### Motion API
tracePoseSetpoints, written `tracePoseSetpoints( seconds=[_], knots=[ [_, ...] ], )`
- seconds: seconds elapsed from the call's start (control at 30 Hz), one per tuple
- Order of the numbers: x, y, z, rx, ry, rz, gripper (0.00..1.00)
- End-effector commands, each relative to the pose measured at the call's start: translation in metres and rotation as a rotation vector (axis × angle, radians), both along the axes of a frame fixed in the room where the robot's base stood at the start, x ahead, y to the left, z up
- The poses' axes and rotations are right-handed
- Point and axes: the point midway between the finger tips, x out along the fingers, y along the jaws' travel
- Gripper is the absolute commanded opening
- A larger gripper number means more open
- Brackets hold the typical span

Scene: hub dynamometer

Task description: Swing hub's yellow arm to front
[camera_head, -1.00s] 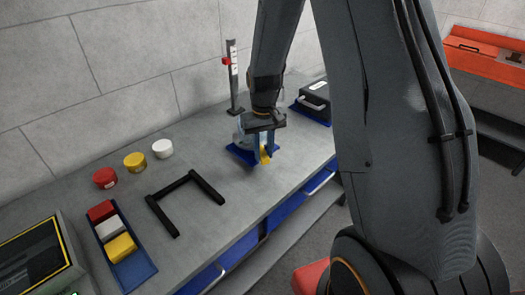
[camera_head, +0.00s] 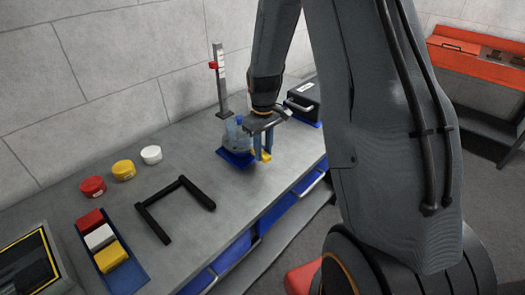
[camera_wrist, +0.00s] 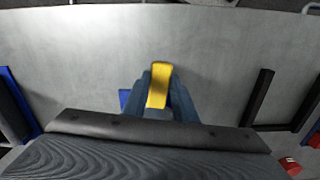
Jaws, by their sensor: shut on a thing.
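The hub (camera_head: 234,139) is a grey-blue, partly see-through body on a blue base plate (camera_head: 233,160) on the grey bench. Its yellow arm (camera_head: 266,156) shows low at the hub's right side in the head view. In the wrist view the yellow arm (camera_wrist: 159,78) stands between my two blue fingers. My gripper (camera_head: 263,150) points down beside the hub and is shut on the yellow arm. In the wrist view my gripper (camera_wrist: 160,95) hides most of the hub; only a bit of blue shows left of the fingers.
A post with a red slider (camera_head: 219,80) stands behind the hub. A black box (camera_head: 304,100) is to its right. A black bracket frame (camera_head: 176,208), several coloured lids and a blue tray of blocks (camera_head: 131,275) lie left. The bench front edge is close.

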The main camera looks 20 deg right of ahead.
Motion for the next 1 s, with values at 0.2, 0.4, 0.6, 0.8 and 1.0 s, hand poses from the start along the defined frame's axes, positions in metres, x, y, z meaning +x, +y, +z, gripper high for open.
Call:
tracePoseSetpoints(
  seconds=[0.2,0.4,0.6,0.8,1.0],
  knots=[
    [0.003,0.0,0.002,-0.001,-0.008,0.004,0.0],
    [0.003,0.0,0.002,-0.001,-0.008,0.004,0.0],
    [0.002,-0.001,0.001,0.0,-0.005,0.003,0.44],
    [0.001,-0.001,0.001,0.0,-0.003,0.002,0.44],
    [0.003,-0.001,0.014,-0.001,-0.007,0.002,0.44]
  ],
)
